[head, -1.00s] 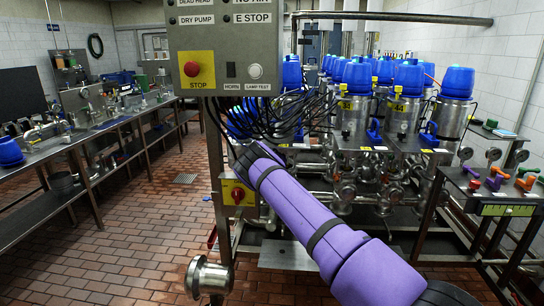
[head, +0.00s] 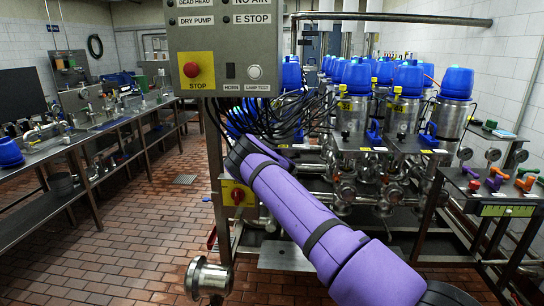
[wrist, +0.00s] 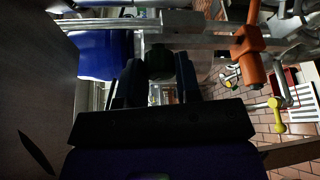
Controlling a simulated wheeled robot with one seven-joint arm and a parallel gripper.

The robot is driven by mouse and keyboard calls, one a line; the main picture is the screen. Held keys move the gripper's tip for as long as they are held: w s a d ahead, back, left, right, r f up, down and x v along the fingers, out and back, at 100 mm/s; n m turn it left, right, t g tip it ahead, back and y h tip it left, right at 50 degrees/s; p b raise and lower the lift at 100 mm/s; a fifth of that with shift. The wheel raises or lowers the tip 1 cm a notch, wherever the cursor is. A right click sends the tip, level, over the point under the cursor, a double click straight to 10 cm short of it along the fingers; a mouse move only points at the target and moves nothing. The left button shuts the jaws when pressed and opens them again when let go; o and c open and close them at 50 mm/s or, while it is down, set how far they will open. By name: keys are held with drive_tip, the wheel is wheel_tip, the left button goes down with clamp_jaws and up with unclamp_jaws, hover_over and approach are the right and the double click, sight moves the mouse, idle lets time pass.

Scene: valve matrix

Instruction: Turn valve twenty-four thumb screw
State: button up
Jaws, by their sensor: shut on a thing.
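In the wrist view my gripper (wrist: 159,76) has its two dark fingers on either side of a small dark green, rounded knob (wrist: 160,61), which looks like the thumb screw. The fingers are shut on it. A blue-capped valve (wrist: 103,55) is just left of the fingers. The view is dim, and no number shows on this valve, so I cannot tell whether it is valve twenty-four. In the head view my gripper is hidden behind the control panel and cables. The head view shows many steel valves with blue caps (head: 456,82), some with yellow number tags.
A grey control panel (head: 228,43) with a red stop button hangs close in front, with black cables (head: 262,115) behind it. In the wrist view, metal pipes run above, and an orange fitting (wrist: 250,50) and a yellow handle (wrist: 277,113) are at right. Brick floor (head: 110,235) is open at left.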

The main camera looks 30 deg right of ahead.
drive_tip(key=shift+n+g, duration=0.3)
drive_tip(key=shift+n, duration=0.4)
drive_tip(key=o, duration=0.9)
drive_tip(key=shift+o, duration=0.2)
drive_tip(key=v, duration=1)
drive_tip(key=shift+s+a+r, duration=0.15)
drive_tip(key=shift+s+a, duration=0.1)
drive_tip(key=shift+s, duration=0.05)
